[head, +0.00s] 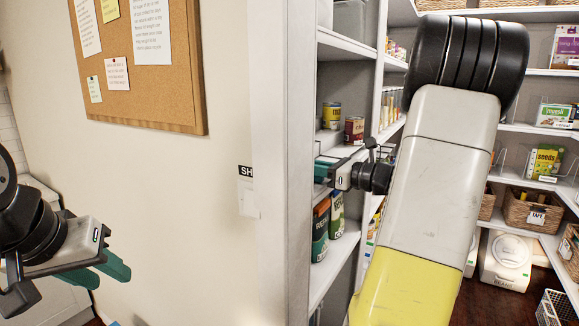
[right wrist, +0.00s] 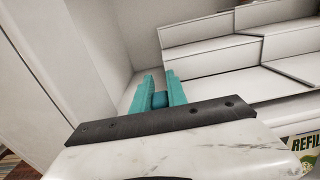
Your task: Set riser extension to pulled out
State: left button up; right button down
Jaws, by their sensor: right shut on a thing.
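The riser (right wrist: 215,55) is a white stepped piece with several tiers, in the right wrist view, to the right of and beyond my right gripper (right wrist: 160,97). Its steps are split into two sections that do not line up. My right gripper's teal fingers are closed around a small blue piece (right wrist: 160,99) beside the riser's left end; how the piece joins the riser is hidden. In the head view the right gripper (head: 322,168) reaches into the left shelf bay, below the cans. My left gripper (head: 112,275) hangs empty at the lower left, its teal fingers apart.
A yellow can (head: 331,115) and a dark red can (head: 354,130) stand just above the right gripper. Green bags (head: 320,230) stand below it. A white upright (head: 300,200) edges the bay on the left. Baskets (head: 530,212) fill shelves farther right.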

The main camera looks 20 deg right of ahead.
jog(key=shift+s+a+f, duration=0.1)
jog(key=shift+a, duration=0.15)
jog(key=c, duration=1.3)
grip_release()
jog(key=shift+s, duration=0.15)
jog(key=shift+d, duration=0.15)
jog(key=v, duration=0.7)
jog(key=shift+s+d, duration=0.15)
jog(key=shift+s, duration=0.05)
jog(key=shift+s, duration=0.1)
